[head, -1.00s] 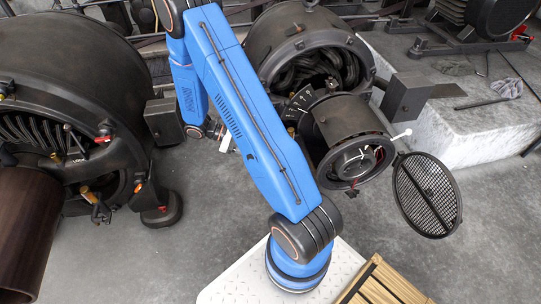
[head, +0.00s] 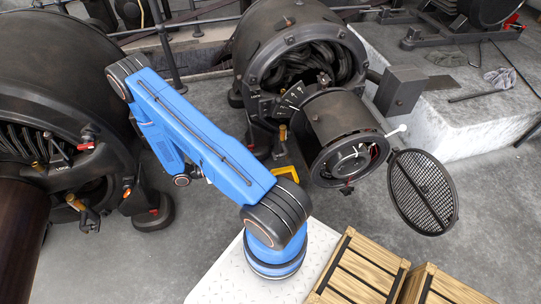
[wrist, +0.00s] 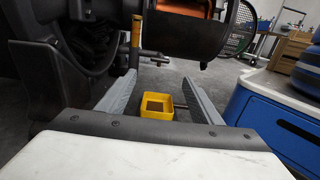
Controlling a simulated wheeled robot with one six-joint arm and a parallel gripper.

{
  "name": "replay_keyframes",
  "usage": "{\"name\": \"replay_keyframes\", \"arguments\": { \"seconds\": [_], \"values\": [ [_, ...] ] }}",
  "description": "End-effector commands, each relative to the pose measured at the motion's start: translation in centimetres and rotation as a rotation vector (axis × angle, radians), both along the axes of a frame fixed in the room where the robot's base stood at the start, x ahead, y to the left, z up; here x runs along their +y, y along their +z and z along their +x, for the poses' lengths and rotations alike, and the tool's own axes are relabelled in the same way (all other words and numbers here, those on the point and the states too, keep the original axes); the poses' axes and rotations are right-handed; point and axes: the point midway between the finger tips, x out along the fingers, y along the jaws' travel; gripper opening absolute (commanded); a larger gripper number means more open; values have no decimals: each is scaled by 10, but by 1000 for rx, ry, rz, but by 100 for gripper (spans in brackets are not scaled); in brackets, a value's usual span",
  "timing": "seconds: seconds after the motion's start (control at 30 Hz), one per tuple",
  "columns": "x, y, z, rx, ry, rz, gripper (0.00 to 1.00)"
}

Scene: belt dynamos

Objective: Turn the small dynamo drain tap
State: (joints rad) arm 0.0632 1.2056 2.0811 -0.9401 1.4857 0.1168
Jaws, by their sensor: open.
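The small dynamo (head: 300,42) stands at the upper middle of the head view. A small brass tap (head: 283,132) shows low on its front left side, apparently the drain tap. In the wrist view a brass upright piece (wrist: 136,32) with a dark stub beside it, likely this tap, stands beyond the left fingertip. A yellow tray (wrist: 157,105) lies on the floor below and shows partly in the head view (head: 291,178). My gripper (wrist: 159,77) is open and empty, its fingers apart and pointing towards the dynamo. In the head view my arm hides the gripper.
A large dynamo (head: 75,75) with its own levers stands at the left. A round mesh cover (head: 424,192) hangs open at the small dynamo's right. Wooden crates (head: 360,268) sit at the bottom. A blue drawer cabinet (wrist: 270,115) is at the right in the wrist view.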

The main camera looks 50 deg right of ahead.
Motion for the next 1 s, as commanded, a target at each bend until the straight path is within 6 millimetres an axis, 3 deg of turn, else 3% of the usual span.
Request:
{"name": "replay_keyframes", "arguments": {
  "seconds": [1.0],
  "values": [
    [-115, 0, -99, 1, -4, 1, 59]
  ]
}}
